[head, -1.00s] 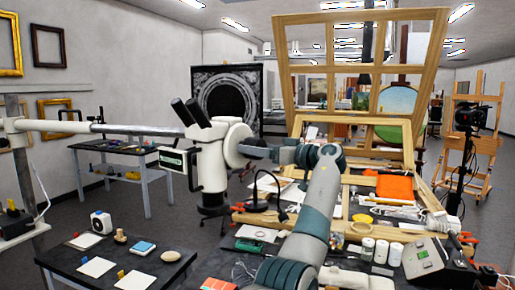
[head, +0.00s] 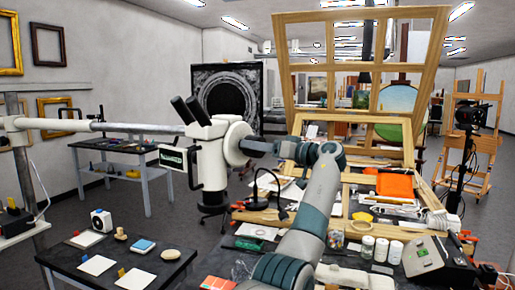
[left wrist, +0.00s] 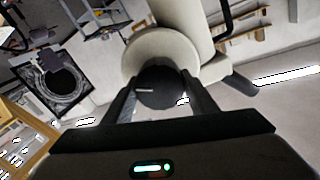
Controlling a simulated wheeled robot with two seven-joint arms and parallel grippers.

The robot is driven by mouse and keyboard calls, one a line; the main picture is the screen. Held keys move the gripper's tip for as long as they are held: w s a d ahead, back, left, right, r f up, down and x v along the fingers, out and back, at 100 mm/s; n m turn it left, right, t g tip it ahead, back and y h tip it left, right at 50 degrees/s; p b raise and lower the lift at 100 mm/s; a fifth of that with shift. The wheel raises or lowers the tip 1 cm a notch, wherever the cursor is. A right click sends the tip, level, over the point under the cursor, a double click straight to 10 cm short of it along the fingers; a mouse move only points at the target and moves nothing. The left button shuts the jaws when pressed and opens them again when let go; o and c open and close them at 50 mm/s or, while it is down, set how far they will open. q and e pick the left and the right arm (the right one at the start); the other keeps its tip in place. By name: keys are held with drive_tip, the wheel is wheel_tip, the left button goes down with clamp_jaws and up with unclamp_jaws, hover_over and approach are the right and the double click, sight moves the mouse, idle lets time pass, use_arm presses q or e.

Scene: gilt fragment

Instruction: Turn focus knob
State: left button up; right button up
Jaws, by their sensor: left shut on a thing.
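A white stereo microscope (head: 210,150) with two black eyepieces hangs from a horizontal boom arm at the left of the head view. Its focus knob (head: 238,144) is a large pale disc on the right side of the microscope body. In the left wrist view the knob has a pale outer disc (left wrist: 142,50) and a dark round middle (left wrist: 163,88). My left gripper (head: 252,146) reaches the knob from the right. In the left wrist view its two fingers stand on either side of the dark part, shut on it. My right gripper is not in view.
A dark table (head: 150,262) with small items and white cards stands below the boom (head: 90,125). A cluttered bench with jars (head: 367,246), an orange sheet (head: 395,187) and a wooden frame (head: 360,75) lies to the right. A black lamp (head: 268,185) stands below my left arm.

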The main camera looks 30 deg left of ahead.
use_arm(q)
drive_tip(key=shift+m, duration=1.8)
drive_tip(key=o, duration=1.1)
drive_tip(key=shift+c, duration=0.2)
